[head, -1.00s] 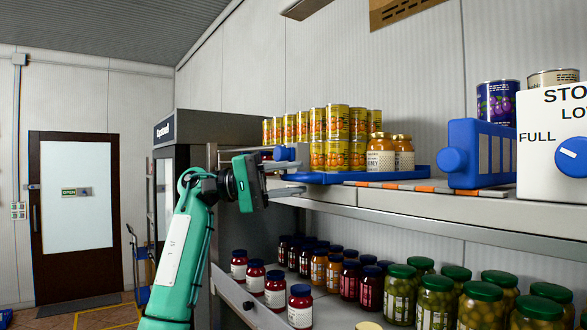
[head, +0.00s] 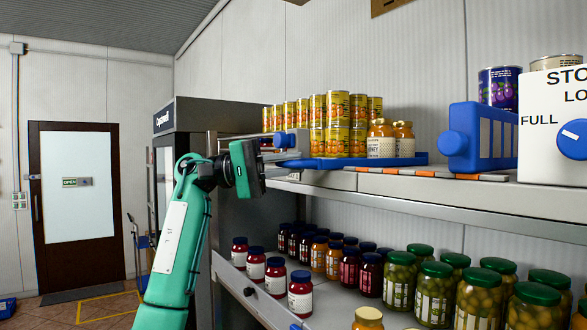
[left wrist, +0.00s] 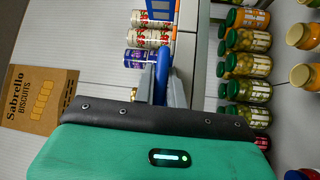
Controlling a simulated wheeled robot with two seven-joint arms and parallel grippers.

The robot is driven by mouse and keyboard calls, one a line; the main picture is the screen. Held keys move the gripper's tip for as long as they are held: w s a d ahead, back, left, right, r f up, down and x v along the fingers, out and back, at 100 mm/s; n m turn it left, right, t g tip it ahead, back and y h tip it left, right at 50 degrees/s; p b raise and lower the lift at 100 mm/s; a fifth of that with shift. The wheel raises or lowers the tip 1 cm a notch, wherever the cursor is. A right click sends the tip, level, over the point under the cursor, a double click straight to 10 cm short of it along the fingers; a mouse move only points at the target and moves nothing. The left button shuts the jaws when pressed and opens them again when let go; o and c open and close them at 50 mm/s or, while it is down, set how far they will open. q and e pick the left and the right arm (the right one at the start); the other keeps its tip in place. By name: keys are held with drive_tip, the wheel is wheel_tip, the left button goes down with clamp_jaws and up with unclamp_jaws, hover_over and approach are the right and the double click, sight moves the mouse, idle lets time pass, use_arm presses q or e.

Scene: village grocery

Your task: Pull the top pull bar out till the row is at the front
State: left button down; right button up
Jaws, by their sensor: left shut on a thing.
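A blue tray (head: 350,161) on the upper shelf holds a row of yellow cans (head: 337,125), stacked two high where they show best. Two honey jars (head: 392,140) stand at its right part. My left gripper (head: 292,151) is at the tray's left end in the head view. In the left wrist view, the blue pull bar (left wrist: 163,68) shows between its fingers, and the gripper is shut on it. In the head view the fingers largely hide the bar. My right gripper is out of view.
A blue box-like divider (head: 478,138) and a white unit with a blue knob (head: 550,125) stand to the right on the upper shelf. Jam jars (head: 300,294) and green-lidded jars (head: 435,292) fill the lower shelf. A dark cabinet (head: 195,125) stands behind the arm.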

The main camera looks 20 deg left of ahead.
use_arm(q)
drive_tip(key=s+a+b, duration=0.7)
drive_tip(key=s+a, duration=0.3)
drive_tip(key=s, duration=0.3)
drive_tip(key=shift+f, duration=0.1)
drive_tip(key=c, duration=1.5)
unclamp_jaws()
drive_tip(key=shift+o, duration=0.2)
drive_tip(key=shift+a, duration=0.15)
drive_tip(key=s+a+f+b, duration=0.1)
drive_tip(key=a+b, duration=0.2)
drive_tip(key=a, duration=1)
drive_tip(key=shift+s+a+f, duration=0.25)
drive_tip(key=shift+f, duration=0.05)
